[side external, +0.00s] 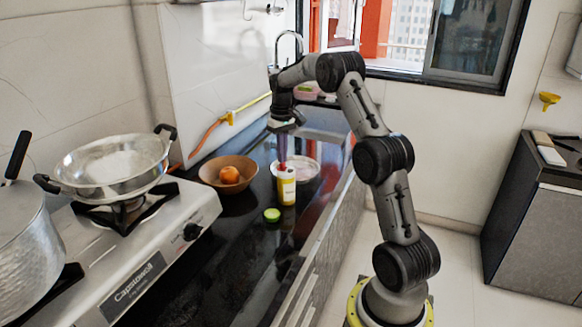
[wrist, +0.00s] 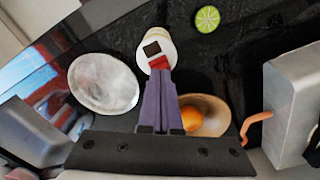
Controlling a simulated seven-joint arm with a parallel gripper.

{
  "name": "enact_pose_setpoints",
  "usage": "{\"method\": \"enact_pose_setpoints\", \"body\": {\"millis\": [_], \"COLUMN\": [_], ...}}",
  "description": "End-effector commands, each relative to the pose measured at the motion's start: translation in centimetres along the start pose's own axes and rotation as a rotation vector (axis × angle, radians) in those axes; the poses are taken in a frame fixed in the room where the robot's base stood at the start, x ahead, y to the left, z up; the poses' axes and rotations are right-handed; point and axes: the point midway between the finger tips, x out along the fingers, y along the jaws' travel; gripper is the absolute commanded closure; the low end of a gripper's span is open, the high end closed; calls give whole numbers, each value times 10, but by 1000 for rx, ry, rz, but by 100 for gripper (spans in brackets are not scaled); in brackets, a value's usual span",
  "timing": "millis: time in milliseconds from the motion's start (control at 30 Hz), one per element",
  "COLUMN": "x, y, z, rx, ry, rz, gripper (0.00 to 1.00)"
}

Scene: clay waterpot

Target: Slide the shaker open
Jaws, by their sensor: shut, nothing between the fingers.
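The shaker (side external: 287,190), a small yellow and white cylinder, stands upright on the black counter in the side view. In the wrist view its round white top (wrist: 145,58) shows a dark square patch (wrist: 152,48). My gripper (side external: 282,166) points down at the shaker's top, its fingers shut and empty. In the wrist view the red fingertips (wrist: 159,63) sit at the edge of the top, beside the dark patch. They hide part of the top, and I cannot tell whether they touch it.
A brown bowl (side external: 210,176) with an orange fruit (side external: 229,175) stands left of the shaker. A cut lime (side external: 272,215) lies in front. A pale plate (side external: 306,167) is behind. A stove (side external: 160,245) with pans stands at left. The counter's front is clear.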

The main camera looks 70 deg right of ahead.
Motion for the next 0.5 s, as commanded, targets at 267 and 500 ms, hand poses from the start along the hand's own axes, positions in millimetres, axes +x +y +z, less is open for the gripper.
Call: {"method": "enact_pose_setpoints", "body": {"millis": [267, 500], "x": [-2, -19], "y": [-1, 0], "z": [2, 1], "rx": [0, 0], "ry": [-15, -8], "rz": [-4, -2], "gripper": [100, 100]}}
